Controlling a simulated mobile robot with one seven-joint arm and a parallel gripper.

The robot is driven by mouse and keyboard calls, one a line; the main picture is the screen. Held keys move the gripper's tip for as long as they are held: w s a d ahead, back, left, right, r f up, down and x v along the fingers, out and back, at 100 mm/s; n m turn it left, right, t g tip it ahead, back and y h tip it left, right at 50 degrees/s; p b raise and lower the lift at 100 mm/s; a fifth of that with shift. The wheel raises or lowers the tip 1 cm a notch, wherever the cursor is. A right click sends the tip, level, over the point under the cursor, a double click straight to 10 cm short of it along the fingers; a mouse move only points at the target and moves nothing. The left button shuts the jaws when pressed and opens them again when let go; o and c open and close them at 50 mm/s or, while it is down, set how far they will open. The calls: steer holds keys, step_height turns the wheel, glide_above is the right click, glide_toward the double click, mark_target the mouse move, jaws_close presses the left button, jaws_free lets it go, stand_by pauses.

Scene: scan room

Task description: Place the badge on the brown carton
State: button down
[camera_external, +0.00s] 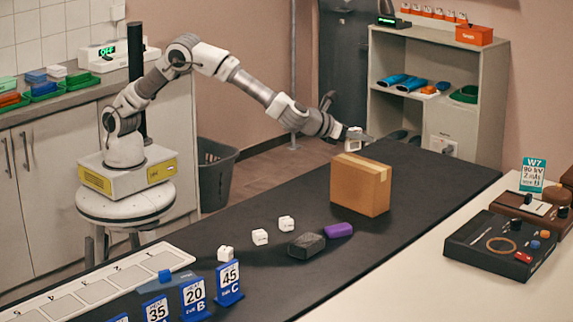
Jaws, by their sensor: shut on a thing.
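The brown carton (358,189) stands closed and upright on the dark table, with a pale tape strip over its top. My gripper (355,130) is above the carton's back left part in the picture, shut on a small whitish thing, which I take to be the badge (352,143). The badge hangs at the fingers and looks apart from the carton top, though the exact gap is hard to tell from this angle. The fingertips are small and partly merge with the badge.
Several white cubes (260,237), a dark grey block (306,245) and a purple block (339,230) lie on the table (420,200) in front of the carton. Blue number stands (229,284) are at the near left. A control box (493,244) is at right. The table right of the carton is clear.

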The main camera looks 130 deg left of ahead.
steer(key=shift+f, duration=1.25)
steer(key=shift+f+b, duration=0.2)
steer(key=shift+b, duration=0.15)
steer(key=c, duration=0.8)
jaws_free()
steer(key=shift+c, duration=0.2)
steer(key=shift+r, duration=0.1)
